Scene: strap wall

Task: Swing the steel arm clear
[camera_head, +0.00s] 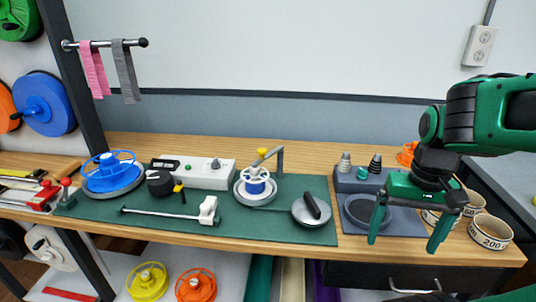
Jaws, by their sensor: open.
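The steel arm (270,155) is a short grey bar on an upright post at the middle of the bench. It reaches left over a white and blue spool (257,184), with a yellow knob (262,151) near its left end. The spool sits on a round grey base (255,198). I cannot tell whether the arm touches the spool. My gripper (405,243) is at the right, open and empty, fingers pointing down. It is well to the right of the steel arm, over or in front of a grey tray. It partly hides the tray and a labelled cup.
A green mat (270,231) carries a dark-handled round lid (314,209), a rod with a white handle (175,214), a white control box (205,172) and a blue wheel (111,172). The grey tray (352,186) holds cones. Cups (490,231) stand at the right. Straps hang from a rail (105,43).

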